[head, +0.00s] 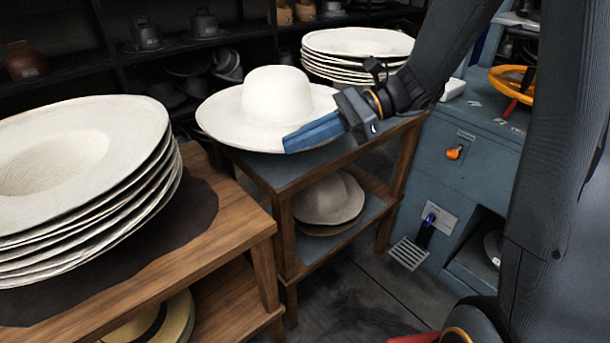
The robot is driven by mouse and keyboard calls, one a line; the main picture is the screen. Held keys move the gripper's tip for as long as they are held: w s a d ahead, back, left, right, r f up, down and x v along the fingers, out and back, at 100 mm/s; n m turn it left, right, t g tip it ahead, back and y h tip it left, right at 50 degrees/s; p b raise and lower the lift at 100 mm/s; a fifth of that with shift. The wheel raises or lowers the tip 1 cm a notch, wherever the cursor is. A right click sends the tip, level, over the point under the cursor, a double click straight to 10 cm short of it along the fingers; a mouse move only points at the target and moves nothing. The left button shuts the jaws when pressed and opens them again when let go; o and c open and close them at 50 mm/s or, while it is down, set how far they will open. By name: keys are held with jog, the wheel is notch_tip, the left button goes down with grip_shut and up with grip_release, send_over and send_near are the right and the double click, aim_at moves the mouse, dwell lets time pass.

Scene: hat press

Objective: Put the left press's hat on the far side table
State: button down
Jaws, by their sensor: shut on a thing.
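A white wide-brimmed hat (275,95) with a rounded crown is upright over the blue-topped side table (290,174). My gripper (314,134) is shut on the hat's near right brim, its blue fingers covering that part of the brim. The brim's underside is hidden, so I cannot tell whether the hat rests on the table top or hangs just above it. A blue-grey press (470,135) stands at the right, partly hidden by my arm.
A stack of white hats (355,42) stands at the table's back. A nearer wooden table (240,222) carries another stack of hat blanks (80,150). Grey hats (328,197) lie on the lower shelf. Dark shelves (80,75) line the back.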

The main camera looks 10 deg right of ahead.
notch_tip(320, 180, down, 9)
jog(key=shift+b, duration=0.3)
jog(key=c, duration=1.9)
grip_release()
jog(key=shift+o, duration=0.2)
jog(key=shift+r, duration=0.1)
jog(key=s+v, duration=0.1)
jog(key=v, duration=1.1)
jog(key=s+d+f+n+g+h, duration=0.2)
jog(key=s+f+n+h, duration=0.2)
jog(key=s+n+h, duration=0.45)
jog(key=s+d+n+t+h, duration=0.3)
jog(key=s+d+n+h, duration=0.2)
jog(key=d, duration=0.3)
jog(key=shift+s+f+n, duration=0.4)
jog(key=shift+s+n, duration=0.05)
jog(key=shift+s, duration=0.05)
